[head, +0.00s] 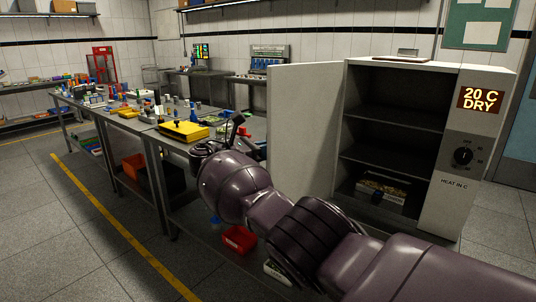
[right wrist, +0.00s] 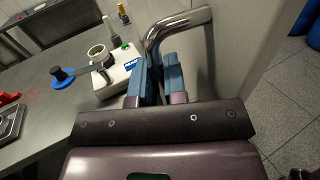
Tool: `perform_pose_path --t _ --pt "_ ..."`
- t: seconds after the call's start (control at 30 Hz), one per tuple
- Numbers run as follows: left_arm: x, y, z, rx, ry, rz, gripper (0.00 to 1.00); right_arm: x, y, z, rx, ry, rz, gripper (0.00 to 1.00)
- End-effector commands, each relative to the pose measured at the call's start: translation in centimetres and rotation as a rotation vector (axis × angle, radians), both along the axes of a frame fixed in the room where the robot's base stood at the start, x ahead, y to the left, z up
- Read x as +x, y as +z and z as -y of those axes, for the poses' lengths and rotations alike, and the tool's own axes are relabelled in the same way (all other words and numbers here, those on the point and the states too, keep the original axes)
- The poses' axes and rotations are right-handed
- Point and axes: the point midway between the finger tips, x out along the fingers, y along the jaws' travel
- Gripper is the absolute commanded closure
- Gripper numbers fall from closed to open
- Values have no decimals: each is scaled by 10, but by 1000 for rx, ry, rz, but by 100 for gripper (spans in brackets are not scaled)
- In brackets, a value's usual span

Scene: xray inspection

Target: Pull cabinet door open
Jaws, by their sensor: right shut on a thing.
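The white cabinet (head: 478,130) stands at the right with a display reading "20 C DRY" and a dial. Its door (head: 305,125) stands wide open, swung out to the left, and the dark shelved inside shows. A tray with small parts (head: 381,194) is on a low shelf. In the right wrist view, my right gripper (right wrist: 153,82) has its blue fingers shut on the bent metal handle (right wrist: 180,25) of the door (right wrist: 255,45). In the head view the right arm reaches across below the door, its gripper partly hidden. My left gripper is not in view.
A long metal workbench (head: 215,145) with tools and a yellow case (head: 184,131) stands left of the door, close to my right gripper. A red bin (head: 239,239) lies low under the arm. The floor (head: 75,235) at the left is clear.

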Motion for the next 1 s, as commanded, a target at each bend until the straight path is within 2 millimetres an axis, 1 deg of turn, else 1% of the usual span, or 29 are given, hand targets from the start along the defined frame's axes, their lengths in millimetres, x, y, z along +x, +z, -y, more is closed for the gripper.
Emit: perform_pose_path --t 0.03,0.27,0.7,0.73,0.87,1.0 --pt "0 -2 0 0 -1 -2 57 1 -4 0 -1 -8 -4 100" --pt "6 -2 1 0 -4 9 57 2 -2 1 -1 -30 -2 100" --pt "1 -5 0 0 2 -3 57 2 0 1 0 -35 -1 100" --pt "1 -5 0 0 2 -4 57 2 0 1 0 -35 -1 85" --pt "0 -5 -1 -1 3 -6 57 2 0 1 0 -35 -1 65" --pt "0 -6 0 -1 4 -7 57 2 0 1 0 -34 -1 64"
